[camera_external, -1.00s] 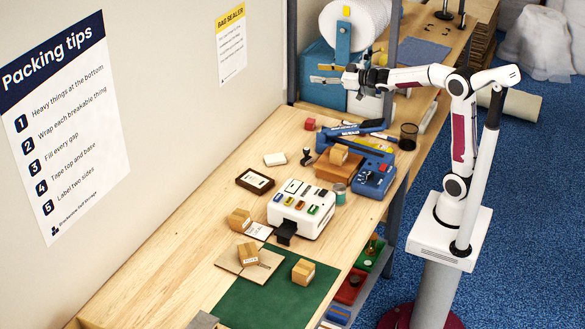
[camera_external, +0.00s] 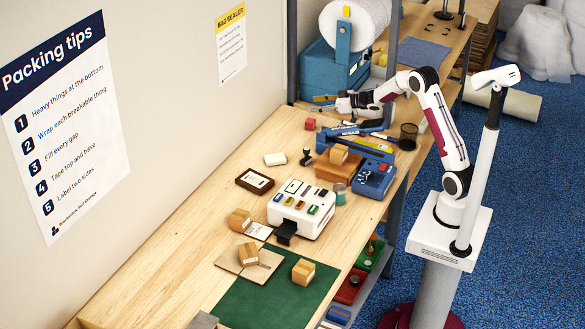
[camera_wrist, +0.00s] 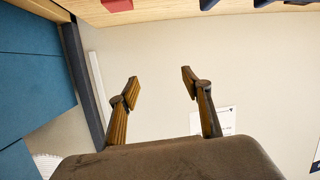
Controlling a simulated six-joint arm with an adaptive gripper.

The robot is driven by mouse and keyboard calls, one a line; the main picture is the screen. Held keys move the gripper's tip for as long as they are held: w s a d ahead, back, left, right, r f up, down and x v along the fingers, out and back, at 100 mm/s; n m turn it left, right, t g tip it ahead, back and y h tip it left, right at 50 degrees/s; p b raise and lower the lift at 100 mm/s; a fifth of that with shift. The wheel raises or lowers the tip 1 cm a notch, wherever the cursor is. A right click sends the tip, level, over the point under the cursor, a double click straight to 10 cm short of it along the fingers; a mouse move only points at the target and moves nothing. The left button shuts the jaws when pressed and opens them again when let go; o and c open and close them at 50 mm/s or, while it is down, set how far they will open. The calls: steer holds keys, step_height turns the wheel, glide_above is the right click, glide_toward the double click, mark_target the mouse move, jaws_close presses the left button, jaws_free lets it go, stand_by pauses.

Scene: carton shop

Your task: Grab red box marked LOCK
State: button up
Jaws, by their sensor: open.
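A small red box (camera_external: 310,124) sits on the wooden bench near its back edge by the wall. No marking on it can be read. A red thing, likely the same box, shows cut off at the top edge of the wrist view (camera_wrist: 117,5). My gripper (camera_external: 324,103) is open and empty above the bench's far end, a little beyond and above the red box and not touching it. In the wrist view its two fingers (camera_wrist: 160,88) are spread apart with only the wall between and behind them.
A blue tool (camera_external: 355,129) and a black mesh cup (camera_external: 408,136) lie right of the red box. A blue bag-sealing machine (camera_external: 335,72) and a rack post (camera_external: 292,50) stand behind. The bench's left part is clear. A red bin (camera_external: 350,287) sits on the lower shelf.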

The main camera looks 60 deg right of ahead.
steer(key=m+g, duration=0.1)
glide_toward(311, 121)
steer(key=w, duration=0.1)
steer(key=w+f, duration=0.1)
steer(key=shift+w+h, duration=0.3)
steer(key=shift+x, duration=1.3)
steer(key=shift+w+a, duration=0.1)
steer(key=shift+x, duration=2.45)
steer(key=shift+f, duration=0.1)
steer(key=c, duration=1.3)
